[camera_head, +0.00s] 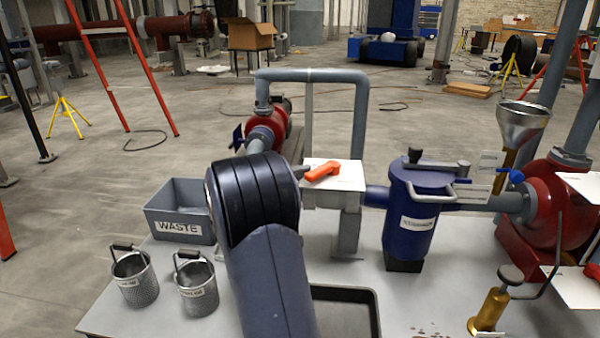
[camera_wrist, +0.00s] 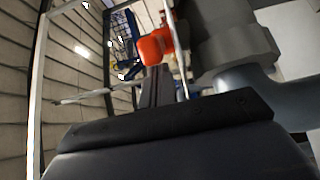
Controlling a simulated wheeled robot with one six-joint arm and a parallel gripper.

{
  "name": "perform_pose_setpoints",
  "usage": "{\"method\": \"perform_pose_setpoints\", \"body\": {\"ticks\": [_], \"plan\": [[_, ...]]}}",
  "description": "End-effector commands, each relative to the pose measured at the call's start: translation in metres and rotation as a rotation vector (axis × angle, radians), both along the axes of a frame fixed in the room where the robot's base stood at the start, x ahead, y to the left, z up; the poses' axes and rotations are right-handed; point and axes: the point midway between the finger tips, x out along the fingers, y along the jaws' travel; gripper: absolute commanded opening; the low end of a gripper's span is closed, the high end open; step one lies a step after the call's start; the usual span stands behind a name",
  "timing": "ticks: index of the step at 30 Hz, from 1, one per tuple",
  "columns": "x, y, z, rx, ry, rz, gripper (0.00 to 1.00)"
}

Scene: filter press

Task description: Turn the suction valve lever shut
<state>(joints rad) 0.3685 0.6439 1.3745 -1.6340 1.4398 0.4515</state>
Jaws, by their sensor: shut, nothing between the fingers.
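An orange lever handle (camera_head: 322,171) lies across the white plate on the grey stand, left of the blue strainer; I cannot read a label on it. In the wrist view an orange part (camera_wrist: 155,46) shows right at the fingertips. My gripper (camera_head: 301,172) is mostly hidden behind my dark wrist in the head view, with its tip at the orange handle's left end. In the wrist view my gripper (camera_wrist: 154,72) is shut, with nothing between the fingers. I cannot tell whether it touches the handle. A blue lever (camera_head: 516,176) sits on the pipe at the red pump.
A blue strainer (camera_head: 412,215) with a lid bar stands right of the orange handle. A grey pipe arch (camera_head: 312,76) rises behind it. A WASTE bin (camera_head: 180,211) and two mesh baskets (camera_head: 135,282) stand at left. A steel funnel (camera_head: 522,124) is at right.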

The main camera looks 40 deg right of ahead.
Motion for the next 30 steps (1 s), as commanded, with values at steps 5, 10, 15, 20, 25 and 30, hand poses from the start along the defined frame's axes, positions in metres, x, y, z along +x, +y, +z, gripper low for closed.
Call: {"method": "perform_pose_setpoints", "body": {"ticks": [5,10,15,20,25,30], "plan": [[-0.004,0.001,-0.001,0.0,-0.001,0.036,0.0],[-0.006,0.002,-0.001,-0.001,0.0,0.057,0.0],[-0.008,0.002,-0.001,-0.001,-0.001,0.081,0.0],[-0.012,0.003,-0.001,-0.001,-0.001,0.112,0.0],[-0.018,0.004,-0.003,-0.001,-0.002,0.178,0.0],[-0.029,0.005,-0.004,-0.002,-0.004,0.273,0.0]]}}
